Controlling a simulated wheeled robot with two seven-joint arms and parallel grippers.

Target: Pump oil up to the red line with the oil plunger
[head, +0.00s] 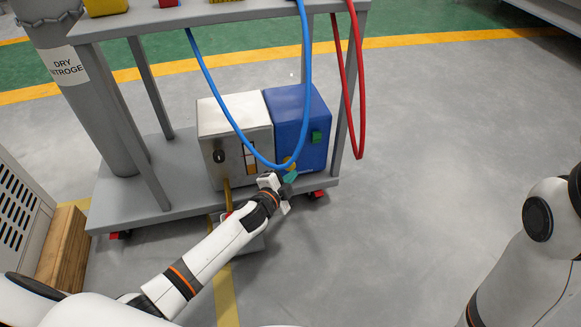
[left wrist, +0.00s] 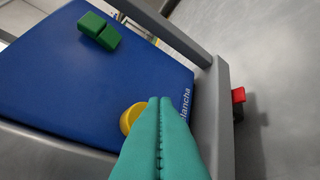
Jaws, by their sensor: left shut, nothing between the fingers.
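A blue box (head: 297,118) stands on the lower shelf of a grey cart, with a round yellow knob (head: 289,164) low on its front and a green switch (head: 316,137) above it. The knob may be the oil plunger; I cannot tell for sure. A metal box (head: 225,130) stands beside it, with a narrow amber gauge window (head: 249,158); its red line is too small to make out. My left gripper (head: 291,177) is shut and empty in front of the blue box. In the left wrist view its teal fingers (left wrist: 160,100) are beside the yellow knob (left wrist: 132,117) and partly overlap it.
The cart's shelf edge (head: 170,215) and uprights frame the boxes. A blue hose (head: 240,130) loops down in front of them, and a red hose (head: 360,120) hangs at the right. A grey cylinder (head: 100,110) stands left. The floor at right is clear.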

